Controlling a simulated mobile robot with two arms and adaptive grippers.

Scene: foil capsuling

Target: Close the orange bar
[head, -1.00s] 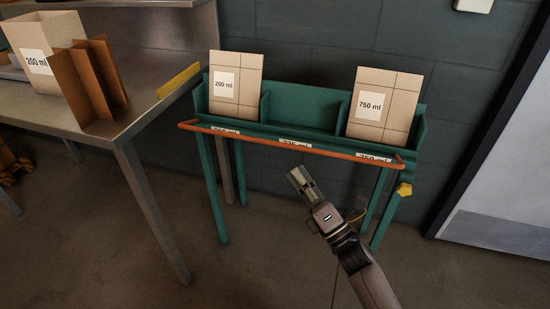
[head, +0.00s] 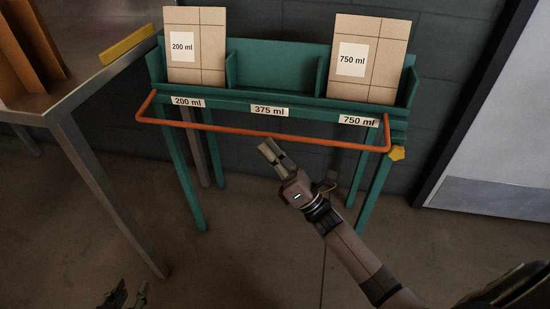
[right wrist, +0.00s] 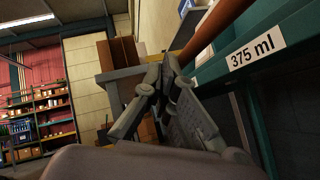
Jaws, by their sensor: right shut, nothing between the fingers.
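The orange bar (head: 262,136) runs across the front of the green rack (head: 272,97) in the head view. It stands out from the rack, below the size labels, with its ends bent back to the rack's sides. It also shows at the top of the right wrist view (right wrist: 213,27), near the 375 ml label. My right gripper (head: 270,149) is shut and empty, its tips just below the middle of the bar; I cannot tell whether they touch it. Its fingers show in the right wrist view (right wrist: 160,80). My left gripper (head: 132,287) is open and empty at the bottom left.
The rack holds a 200 ml box (head: 195,70) on the left and a 750 ml box (head: 368,85) on the right; its middle compartment looks empty. A yellow knob (head: 397,153) sits at its right side. A metal table (head: 75,95) stands close on the left.

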